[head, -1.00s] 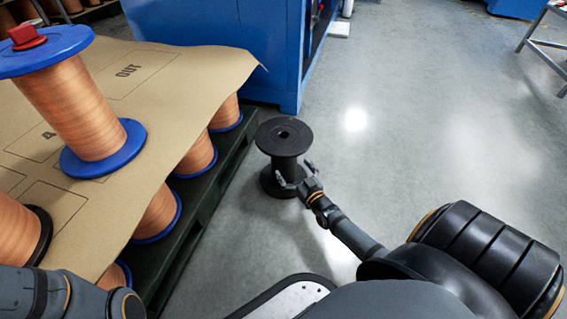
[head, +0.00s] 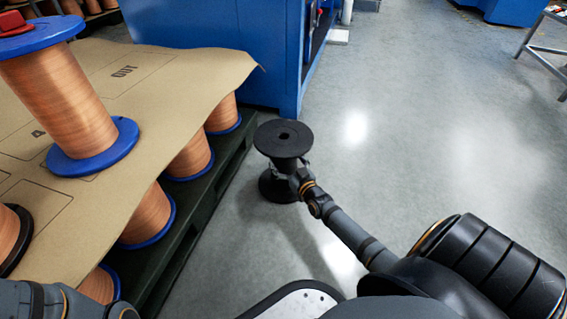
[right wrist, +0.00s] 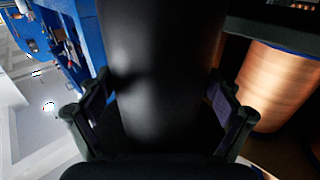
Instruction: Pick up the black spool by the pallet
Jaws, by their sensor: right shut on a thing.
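The black spool (head: 284,139) stands upright on the grey floor beside the dark green pallet (head: 207,205) in the head view. My right gripper (head: 291,172) is at the spool's core, between its two flanges, and is shut on it. In the right wrist view the black core (right wrist: 160,75) fills the middle, with a finger of my right gripper (right wrist: 160,115) on each side. In the head view my left arm shows only at the lower left edge; its gripper is out of the picture.
Copper-wound spools (head: 190,157) stand on the pallet under a cardboard sheet (head: 150,95). A blue machine (head: 225,55) is behind. Open floor (head: 420,130) lies to the right.

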